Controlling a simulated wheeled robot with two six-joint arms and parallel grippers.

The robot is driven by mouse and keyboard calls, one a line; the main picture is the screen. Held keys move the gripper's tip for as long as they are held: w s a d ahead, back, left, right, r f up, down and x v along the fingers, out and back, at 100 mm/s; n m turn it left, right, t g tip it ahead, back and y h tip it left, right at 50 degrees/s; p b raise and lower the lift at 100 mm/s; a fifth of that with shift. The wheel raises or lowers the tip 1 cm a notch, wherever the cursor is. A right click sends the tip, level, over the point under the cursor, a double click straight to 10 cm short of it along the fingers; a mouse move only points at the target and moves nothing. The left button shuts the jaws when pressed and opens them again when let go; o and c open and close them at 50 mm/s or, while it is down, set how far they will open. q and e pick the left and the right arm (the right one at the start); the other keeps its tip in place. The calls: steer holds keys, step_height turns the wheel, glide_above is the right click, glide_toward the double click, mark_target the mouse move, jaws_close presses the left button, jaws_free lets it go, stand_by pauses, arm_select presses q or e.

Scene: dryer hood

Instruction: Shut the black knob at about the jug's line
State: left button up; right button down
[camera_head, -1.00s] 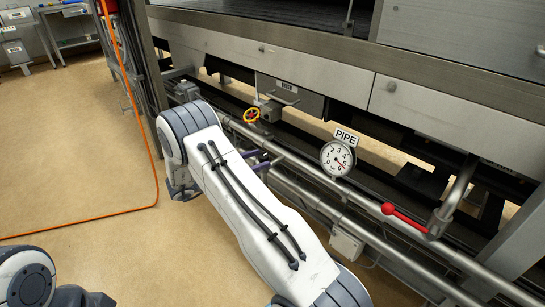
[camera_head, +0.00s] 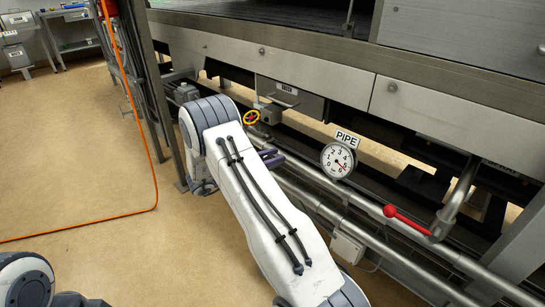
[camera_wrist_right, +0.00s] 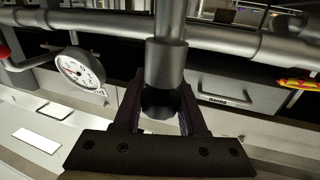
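In the right wrist view a black knob (camera_wrist_right: 160,101) sits at the end of a grey pipe stub with a collar (camera_wrist_right: 166,62). My right gripper (camera_wrist_right: 160,108) is open, its two dark fingers standing on either side of the knob; I cannot tell whether they touch it. In the head view the right gripper (camera_head: 270,157) shows as small purple-dark fingers by the pipes, and the knob cannot be made out there. My left gripper is out of view; only part of that arm shows at the lower left. I see no jug.
A round gauge (camera_head: 338,160) under a PIPE label stands right of the gripper, with a red lever (camera_head: 405,219) further right. Pipes run along the machine. An orange hose (camera_head: 155,170) hangs left over clear floor.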

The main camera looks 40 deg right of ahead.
steer(key=n+t+p, duration=0.2)
steer(key=t, duration=0.1)
steer(key=n+t+p, duration=0.1)
steer(key=p, duration=0.1)
steer(key=shift+w+r+t, duration=0.3)
steer(key=shift+w+f+n+t+p, duration=0.25)
steer(key=shift+n+t, duration=0.4)
steer(key=shift+t, duration=0.35)
steer(key=shift+w+f+n+t+p, duration=0.15)
steer(key=shift+n+t+p, duration=0.15)
steer(key=shift+n+t, duration=0.55)
steer(key=shift+r+m, duration=0.1)
steer(key=shift+m, duration=0.2)
steer(key=shift+c, duration=2.3)
jaws_free()
steer(key=p+v, duration=0.1)
steer(key=v, duration=0.9)
steer(key=shift+s+a, duration=0.15)
steer(key=shift+a, duration=0.1)
steer(key=shift+r, duration=0.1)
